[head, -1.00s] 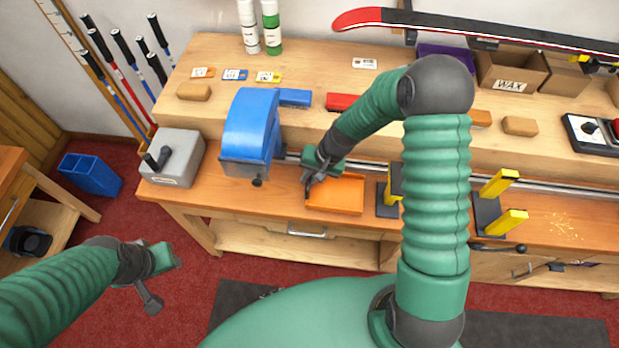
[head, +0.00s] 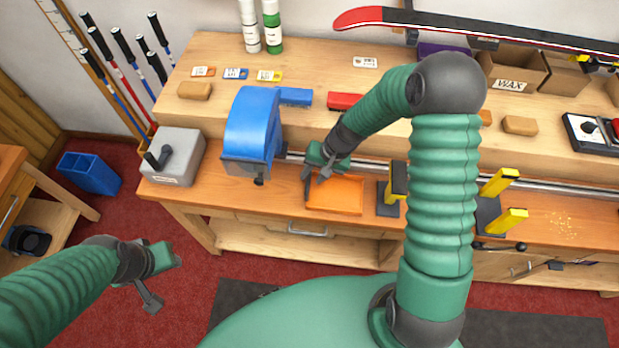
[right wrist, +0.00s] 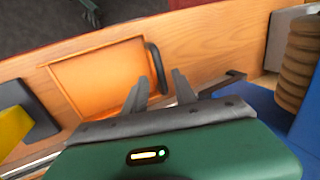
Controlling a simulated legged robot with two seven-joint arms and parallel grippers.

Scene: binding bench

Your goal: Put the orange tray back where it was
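The orange tray (head: 340,198) lies on the lower bench top, right of the blue hooded machine. In the right wrist view the tray (right wrist: 98,78) shows a dark bar handle (right wrist: 152,58) along one side. My right gripper (head: 314,178) is at the tray's left end, by that handle. In the right wrist view its two fingers (right wrist: 159,76) stand apart, with the lower part of the handle showing between them; I cannot tell whether they touch it. My left gripper (head: 160,278) hangs over the floor at the lower left, away from the bench; its finger gap is unclear.
The blue machine (head: 252,125) stands left of the tray. Black and yellow vise blocks (head: 397,180) stand close on its right. A metal rail (head: 370,166) runs behind it, below the raised shelf. A grey box (head: 180,155) is at the bench's left end.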

